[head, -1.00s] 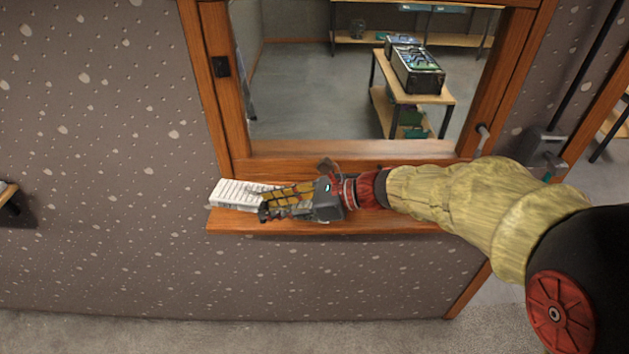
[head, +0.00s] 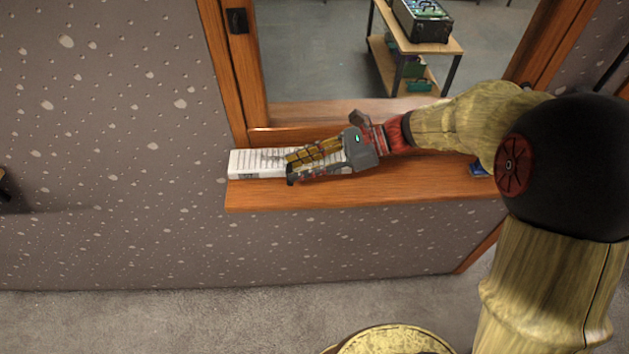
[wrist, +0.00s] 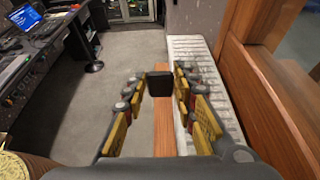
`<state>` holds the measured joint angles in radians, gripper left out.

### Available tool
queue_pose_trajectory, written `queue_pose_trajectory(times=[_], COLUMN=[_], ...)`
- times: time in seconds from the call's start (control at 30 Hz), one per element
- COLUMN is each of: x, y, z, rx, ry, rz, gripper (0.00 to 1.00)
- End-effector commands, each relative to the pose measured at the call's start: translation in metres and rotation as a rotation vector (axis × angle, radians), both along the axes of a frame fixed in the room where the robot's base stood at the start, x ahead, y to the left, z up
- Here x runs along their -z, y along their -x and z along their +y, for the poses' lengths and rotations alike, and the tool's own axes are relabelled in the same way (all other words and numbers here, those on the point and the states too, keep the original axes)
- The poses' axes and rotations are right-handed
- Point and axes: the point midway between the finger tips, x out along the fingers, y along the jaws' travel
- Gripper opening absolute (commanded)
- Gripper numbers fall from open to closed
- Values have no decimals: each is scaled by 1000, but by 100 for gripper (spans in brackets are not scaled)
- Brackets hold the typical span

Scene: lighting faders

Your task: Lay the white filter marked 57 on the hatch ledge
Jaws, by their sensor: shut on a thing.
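A long white ribbed slab (head: 258,163), apparently the white filter, lies along the left end of the wooden hatch ledge (head: 330,193), close to the window frame. I cannot read a number on it. In the wrist view the white slab (wrist: 207,75) runs along the outer side of the right finger, not between the fingers. My gripper (head: 292,170) is low over the ledge, pointing left, its fingers partly covering the slab in the head view. In the wrist view a small black block (wrist: 160,83) sits between the fingertips of my gripper (wrist: 159,90), which appear shut on it.
A blue item (head: 478,169) lies at the ledge's right part, partly behind my arm. The wooden window frame (head: 230,80) rises behind the ledge. A desk with a laptop (wrist: 30,17) stands at the left of the wrist view. The front strip of the ledge is bare.

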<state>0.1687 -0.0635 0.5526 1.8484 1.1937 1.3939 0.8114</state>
Motion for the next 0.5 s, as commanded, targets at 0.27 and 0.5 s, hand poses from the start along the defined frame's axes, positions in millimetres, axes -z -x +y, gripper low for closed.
queue_pose_trajectory(times=[0.27, 0.5], x=[26, 49], y=[-8, -10], z=[-21, -29], rx=[1, 0], ry=[0, -1], rz=[-3, 1], gripper=[0, 0])
